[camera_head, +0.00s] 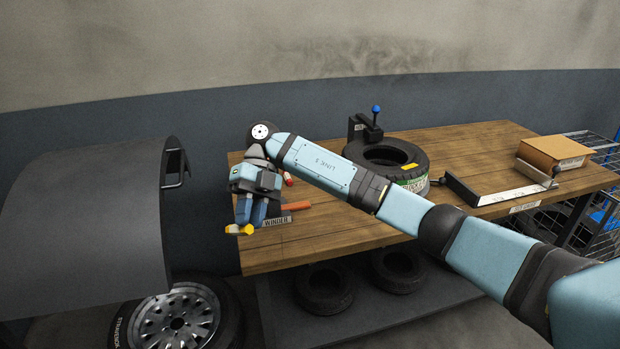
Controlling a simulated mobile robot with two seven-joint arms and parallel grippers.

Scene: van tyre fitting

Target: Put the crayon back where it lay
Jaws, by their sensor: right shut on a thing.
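My right gripper (249,222) points down at the left end of the wooden workbench (340,226). It is shut on a yellow crayon (234,229), which lies roughly level between the fingertips and sticks out to the left. The crayon shows near the bench's left edge; I cannot tell whether it touches the top or hangs just above or beside it. Part of the crayon is hidden by the fingers. My left gripper is not in view.
An orange stick (296,206) and a small label (277,221) are right of the gripper. A red-tipped item (288,180) lies behind. A tyre (392,158) and brown box (555,152) stand further right. A dark curved hood (85,225) is at left.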

